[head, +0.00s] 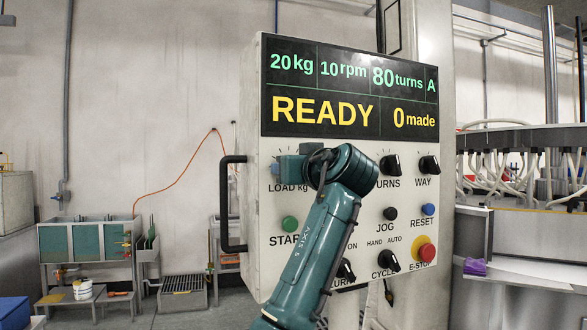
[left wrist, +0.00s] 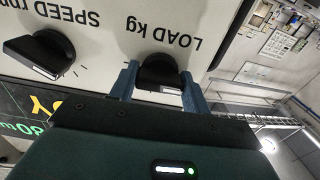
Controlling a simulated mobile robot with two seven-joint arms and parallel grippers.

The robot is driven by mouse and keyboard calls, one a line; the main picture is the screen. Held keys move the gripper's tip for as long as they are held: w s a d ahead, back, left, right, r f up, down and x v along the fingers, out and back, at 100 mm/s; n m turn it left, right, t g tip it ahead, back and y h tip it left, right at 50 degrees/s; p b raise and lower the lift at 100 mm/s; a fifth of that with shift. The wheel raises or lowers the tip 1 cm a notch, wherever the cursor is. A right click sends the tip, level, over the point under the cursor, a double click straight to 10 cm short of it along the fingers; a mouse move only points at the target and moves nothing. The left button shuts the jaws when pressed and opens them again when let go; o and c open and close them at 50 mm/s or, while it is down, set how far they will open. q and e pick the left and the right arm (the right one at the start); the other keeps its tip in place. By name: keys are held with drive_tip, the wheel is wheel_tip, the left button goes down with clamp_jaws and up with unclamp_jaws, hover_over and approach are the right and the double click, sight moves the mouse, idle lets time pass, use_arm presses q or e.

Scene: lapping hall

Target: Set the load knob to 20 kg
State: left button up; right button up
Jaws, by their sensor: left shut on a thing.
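The control panel (head: 262,262) faces me, and its display (head: 349,88) reads 20 kg, 10 rpm, 80 turns, A, READY and 0 made. My left gripper (head: 289,166) is at the LOAD kg position in the top row of knobs. In the left wrist view the black load knob (left wrist: 160,71) sits between the two blue fingers of my left gripper (left wrist: 160,84), which is shut on it. In the head view my gripper and arm hide the load knob. The speed knob (left wrist: 42,53) is beside it, clear of the fingers. My right gripper is not in view.
The turns knob (head: 390,164) and way knob (head: 429,165) are right of my arm. The green start button (head: 290,224) and red E-stop (head: 425,252) sit lower on the panel. A black handle (head: 226,205) juts from the panel's left side.

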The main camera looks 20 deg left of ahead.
use_arm(q)
drive_tip(key=shift+f, duration=0.15)
drive_tip(key=o, duration=1)
drive_tip(key=shift+c, duration=0.2)
drive_tip(key=b+v, duration=0.3)
drive_tip(key=v, duration=1)
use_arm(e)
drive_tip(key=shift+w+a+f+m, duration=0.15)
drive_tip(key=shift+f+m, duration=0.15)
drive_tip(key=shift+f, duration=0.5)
